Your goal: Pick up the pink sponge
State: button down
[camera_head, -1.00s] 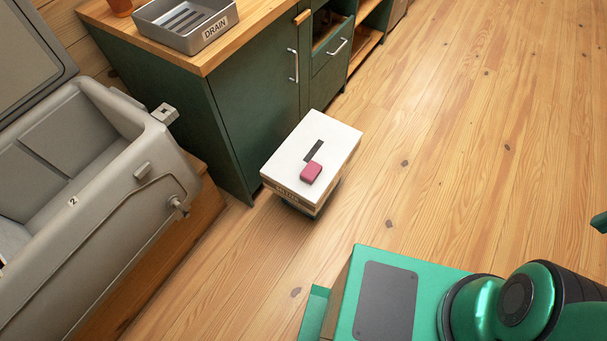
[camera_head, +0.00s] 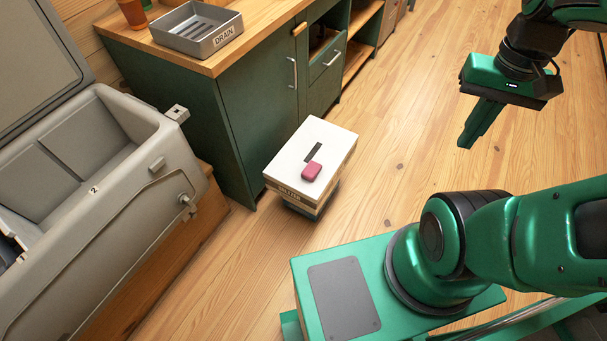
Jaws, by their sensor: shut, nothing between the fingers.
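The pink sponge (camera_head: 312,171) is a small rounded block. It lies on the white top of a box (camera_head: 290,163) on the floor, beside a dark slot in that top. My gripper (camera_head: 467,143) is at the upper right, in the air over the floor, well to the right of the sponge and apart from it. Its fingers are together, point down and to the left, and hold nothing. The whole top of the sponge is in plain view.
A green cabinet (camera_head: 235,125) with a wooden top stands behind the box and bears a grey drain tray (camera_head: 196,32). A grey open cooler (camera_head: 150,200) stands at the left on a wooden base. The wooden floor (camera_head: 400,130) between the box and my gripper is clear.

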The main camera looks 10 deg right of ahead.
aim_at(312, 169)
jog(key=u, duration=0.1)
jog(key=i, duration=1)
jog(key=z, duration=2.4)
jog(key=i, duration=0.15)
jog(key=u, duration=2.8)
jog(key=k, duration=1.55)
jog(key=z, duration=0.15)
jog(key=i, duration=1)
